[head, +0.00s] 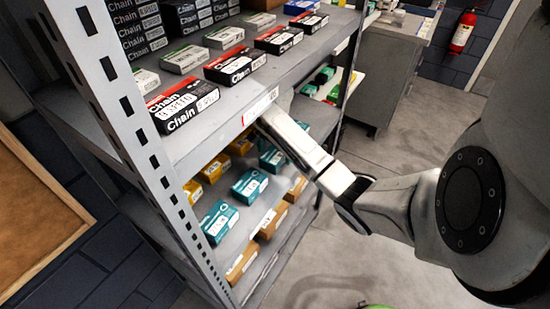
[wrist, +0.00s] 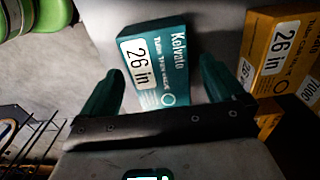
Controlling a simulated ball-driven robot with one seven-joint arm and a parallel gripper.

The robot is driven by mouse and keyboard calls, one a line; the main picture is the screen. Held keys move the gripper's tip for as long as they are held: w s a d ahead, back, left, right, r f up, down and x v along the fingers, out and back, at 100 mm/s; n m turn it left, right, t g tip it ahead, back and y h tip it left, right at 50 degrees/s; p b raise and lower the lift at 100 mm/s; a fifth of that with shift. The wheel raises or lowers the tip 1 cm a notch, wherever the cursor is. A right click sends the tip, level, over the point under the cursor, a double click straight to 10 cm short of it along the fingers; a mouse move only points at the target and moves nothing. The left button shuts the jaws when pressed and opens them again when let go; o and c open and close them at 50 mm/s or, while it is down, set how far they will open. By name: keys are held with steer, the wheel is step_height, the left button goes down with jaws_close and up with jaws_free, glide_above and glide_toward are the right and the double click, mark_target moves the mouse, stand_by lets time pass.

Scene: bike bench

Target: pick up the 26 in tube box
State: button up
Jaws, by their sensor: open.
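In the wrist view a teal tube box (wrist: 157,65) with a white "26 in" label lies ahead of my gripper (wrist: 160,82). The gripper is open, one finger near each side of the box in the picture. Whether the fingertips reach down beside it I cannot tell. In the head view my arm reaches into the shelf below the chain-box level; the fingertips are hidden. Teal boxes (head: 250,185) and yellow boxes (head: 214,167) show on the lower shelf.
The upper shelf (head: 219,118) with black-and-red chain boxes (head: 183,103) overhangs the lower level. A slotted grey upright (head: 140,136) stands at the left. Open floor (head: 400,165) lies to the right.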

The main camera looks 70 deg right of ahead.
steer(key=shift+f, duration=0.75)
steer(key=shift+c, duration=0.2)
steer(key=c, duration=1.1)
steer(key=shift+r, duration=0.1)
